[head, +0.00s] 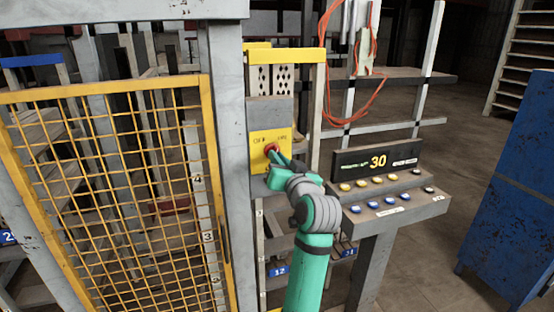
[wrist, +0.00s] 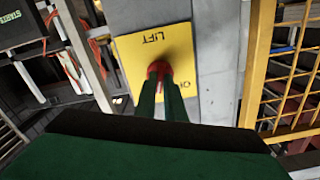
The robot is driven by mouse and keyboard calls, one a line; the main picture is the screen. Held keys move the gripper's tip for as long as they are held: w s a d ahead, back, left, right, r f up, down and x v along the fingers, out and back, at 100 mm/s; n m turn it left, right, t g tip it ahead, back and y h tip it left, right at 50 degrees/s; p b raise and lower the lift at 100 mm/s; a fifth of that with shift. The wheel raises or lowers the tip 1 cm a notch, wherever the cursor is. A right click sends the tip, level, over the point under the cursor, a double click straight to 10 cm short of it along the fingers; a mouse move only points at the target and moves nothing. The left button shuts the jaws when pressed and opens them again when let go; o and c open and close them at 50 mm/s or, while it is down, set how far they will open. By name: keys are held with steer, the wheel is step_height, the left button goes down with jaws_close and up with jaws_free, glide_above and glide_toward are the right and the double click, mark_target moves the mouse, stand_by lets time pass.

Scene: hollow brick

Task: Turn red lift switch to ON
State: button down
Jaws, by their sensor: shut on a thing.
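The red lift switch (head: 271,149) sits on a yellow plate (head: 257,158) on a grey post. In the wrist view the plate (wrist: 135,58) appears upside down with the word LIFT, and the red switch (wrist: 158,69) is partly hidden behind my fingers. My gripper (head: 274,155) reaches up to the switch from the lower right. In the wrist view its two green fingers (wrist: 160,85) are close together on the red knob, shut on it. The knob's exact pointing direction is hidden by the fingers.
A yellow mesh gate (head: 110,190) stands left of the post.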

steer(key=m, duration=0.4)
steer(key=shift+m, duration=0.4)
stand_by(0.4)
steer(key=c, duration=1.8)
jaws_free()
steer(key=shift+c, duration=0.2)
steer(key=shift+s+d, duration=0.1)
